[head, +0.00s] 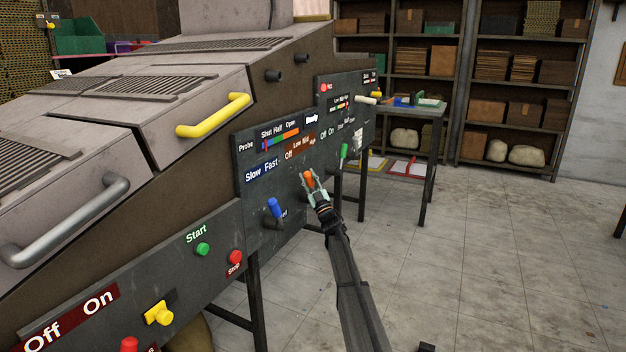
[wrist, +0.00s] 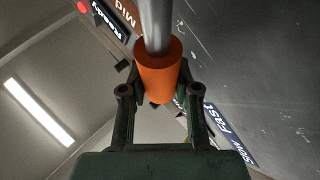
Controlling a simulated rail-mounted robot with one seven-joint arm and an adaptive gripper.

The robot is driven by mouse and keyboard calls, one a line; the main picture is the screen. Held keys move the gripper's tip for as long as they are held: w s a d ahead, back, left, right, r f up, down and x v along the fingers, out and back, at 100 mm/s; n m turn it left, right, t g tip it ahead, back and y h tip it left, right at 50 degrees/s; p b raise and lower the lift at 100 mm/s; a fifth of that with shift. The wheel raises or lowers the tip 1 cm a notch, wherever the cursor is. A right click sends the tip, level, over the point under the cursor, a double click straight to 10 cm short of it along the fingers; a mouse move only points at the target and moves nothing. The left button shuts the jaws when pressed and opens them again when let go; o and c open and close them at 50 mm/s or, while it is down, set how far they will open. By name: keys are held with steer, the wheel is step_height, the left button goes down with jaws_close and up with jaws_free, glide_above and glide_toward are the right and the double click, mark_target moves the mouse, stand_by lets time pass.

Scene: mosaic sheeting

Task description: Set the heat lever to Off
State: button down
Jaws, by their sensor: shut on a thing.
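The heat lever has an orange grip (head: 309,179) and sits on the dark control panel (head: 263,215) under a red label strip (head: 300,148) reading Off, Low, Mid, High. In the wrist view the orange grip (wrist: 158,75) is on a grey metal rod (wrist: 156,25). My gripper (head: 315,188) is at the lever, with its fingers on either side of the orange grip. In the wrist view my gripper (wrist: 158,95) is shut on the grip. The fingertips are partly hidden behind it. The lever's exact setting cannot be told.
A blue lever (head: 274,207) under a Slow/Fast label (head: 262,171) is close at left. A green lever (head: 344,151) is at right. Start (head: 202,249) and Stop (head: 235,257) buttons sit nearer. A small table (head: 428,106) stands behind. The floor (head: 480,240) at right is clear.

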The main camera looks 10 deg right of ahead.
steer(key=shift+a, duration=0.15)
steer(key=c, duration=0.8)
jaws_free()
steer(key=shift+s+f, duration=0.1)
steer(key=v, duration=1.2)
